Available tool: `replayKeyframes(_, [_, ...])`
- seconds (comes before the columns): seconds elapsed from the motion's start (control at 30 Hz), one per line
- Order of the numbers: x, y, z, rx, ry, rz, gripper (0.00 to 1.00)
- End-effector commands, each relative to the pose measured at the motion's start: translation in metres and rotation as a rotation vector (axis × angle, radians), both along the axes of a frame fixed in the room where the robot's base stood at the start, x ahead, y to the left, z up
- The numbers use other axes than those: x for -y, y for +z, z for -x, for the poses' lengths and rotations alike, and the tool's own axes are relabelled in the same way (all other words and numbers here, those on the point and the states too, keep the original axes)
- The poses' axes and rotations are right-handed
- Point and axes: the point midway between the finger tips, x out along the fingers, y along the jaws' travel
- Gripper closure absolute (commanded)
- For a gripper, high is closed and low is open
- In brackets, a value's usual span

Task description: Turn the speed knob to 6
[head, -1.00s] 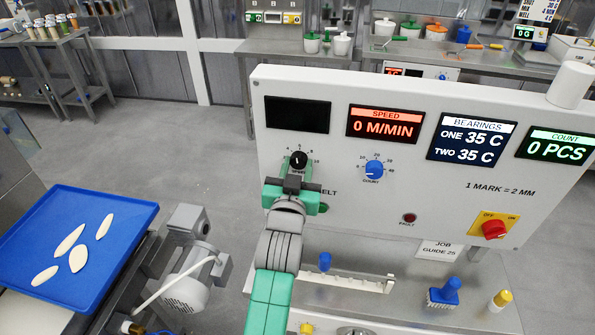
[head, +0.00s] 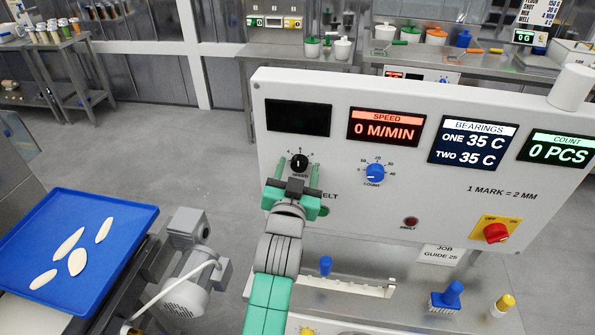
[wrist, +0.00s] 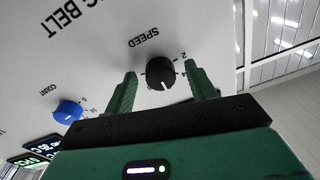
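My gripper (head: 297,178) is in front of the panel just below the knob. In the wrist view the open gripper (wrist: 162,82) has one green finger on each side of the knob, with gaps visible; the lower scale marks are hidden.
The blue count knob (head: 374,173) is to the right of the speed knob. A red on/off switch (head: 495,233) and fault lamp (head: 410,221) are farther right.

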Motion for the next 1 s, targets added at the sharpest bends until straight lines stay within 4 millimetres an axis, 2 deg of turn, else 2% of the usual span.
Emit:
replayKeyframes(0.27, [-0.001, 0.000, 0.003, -0.001, 0.000, 0.001, 0.45])
replayKeyframes(0.6, [-0.010, -0.003, 0.064, -0.001, 0.002, 0.003, 0.45])
replayKeyframes(0.7, [-0.012, -0.004, 0.074, 0.000, 0.001, 0.002, 0.45])
replayKeyframes(1.0, [-0.012, -0.004, 0.077, 0.000, 0.000, 0.000, 0.45])
